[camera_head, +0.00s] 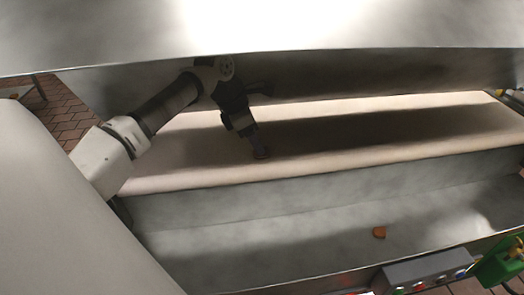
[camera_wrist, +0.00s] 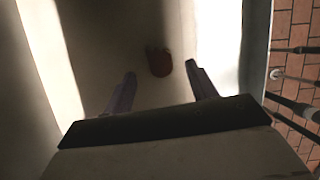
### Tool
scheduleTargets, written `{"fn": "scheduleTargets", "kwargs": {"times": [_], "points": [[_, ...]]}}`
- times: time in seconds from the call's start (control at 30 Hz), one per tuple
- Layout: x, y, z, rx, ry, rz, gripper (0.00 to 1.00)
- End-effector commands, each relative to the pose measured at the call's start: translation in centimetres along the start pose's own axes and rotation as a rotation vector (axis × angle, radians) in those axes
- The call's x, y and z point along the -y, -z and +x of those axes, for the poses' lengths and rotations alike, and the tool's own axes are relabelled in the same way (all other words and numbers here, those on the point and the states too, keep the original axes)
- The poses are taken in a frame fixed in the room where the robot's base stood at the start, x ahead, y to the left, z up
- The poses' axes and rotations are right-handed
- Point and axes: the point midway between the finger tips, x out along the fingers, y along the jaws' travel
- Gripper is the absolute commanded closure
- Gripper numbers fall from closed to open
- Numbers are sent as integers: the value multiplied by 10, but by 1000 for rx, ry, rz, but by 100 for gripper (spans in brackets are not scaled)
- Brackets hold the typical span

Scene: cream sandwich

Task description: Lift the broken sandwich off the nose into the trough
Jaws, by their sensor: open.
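A reddish-brown broken sandwich (camera_head: 261,154) lies on the pale belt, close to its front rounded edge, the nose (camera_head: 330,167). My gripper (camera_head: 256,148) points down right at it and partly hides it. In the wrist view the sandwich (camera_wrist: 159,62) shows a darker left part and a redder right part. It appears ahead of and between my two spread fingers (camera_wrist: 160,85), with clear space on both sides. My gripper is open and holds nothing. The grey metal trough (camera_head: 250,238) runs below and in front of the nose.
Another brown piece (camera_head: 379,232) lies on the trough floor at right. A metal hood (camera_head: 300,25) covers the top of the head view. A control box with buttons (camera_head: 430,272) and a green object (camera_head: 500,263) are at lower right. Much of the trough floor is bare.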

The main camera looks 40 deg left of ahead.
Motion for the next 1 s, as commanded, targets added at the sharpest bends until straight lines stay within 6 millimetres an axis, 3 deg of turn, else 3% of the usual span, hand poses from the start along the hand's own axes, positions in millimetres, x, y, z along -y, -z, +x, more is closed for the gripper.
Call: {"fn": "scheduleTargets", "kwargs": {"times": [0.23, 0.47, 0.8, 1.0], "points": [[1, -1, 33, 2, 2, 1, 43], [0, 0, 36, 2, 0, 1, 44], [0, 0, 36, 2, 0, 1, 89], [0, 0, 35, 2, 0, 1, 90]]}}
